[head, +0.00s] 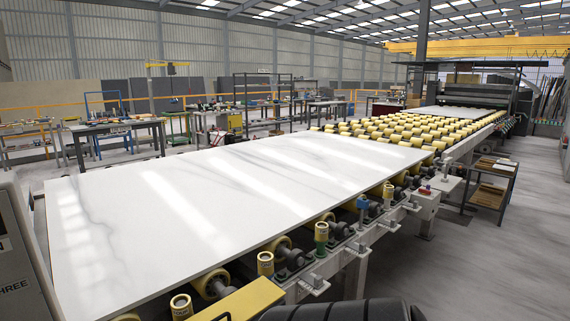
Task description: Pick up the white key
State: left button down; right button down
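I cannot make out a white key anywhere in the head view. A large white stone slab (240,185) with grey veins lies flat on a roller line, and its top looks bare apart from bright light reflections. Neither my left nor my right gripper is in view.
Yellow rollers (385,130) continue behind the slab towards a dark machine (475,92). A small metal rack (490,183) stands at the right. Workbenches (115,127) stand at the back left. The grey floor (500,265) at the right is mostly clear.

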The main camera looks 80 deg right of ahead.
aim_at(446, 162)
jog(key=z, duration=3.6)
jog(key=i+z, duration=0.5)
jog(key=i, duration=1.1)
jog(key=i+l, duration=0.1)
jog(key=i, duration=4.15)
jog(key=j+u, duration=0.05)
jog(key=j, duration=0.05)
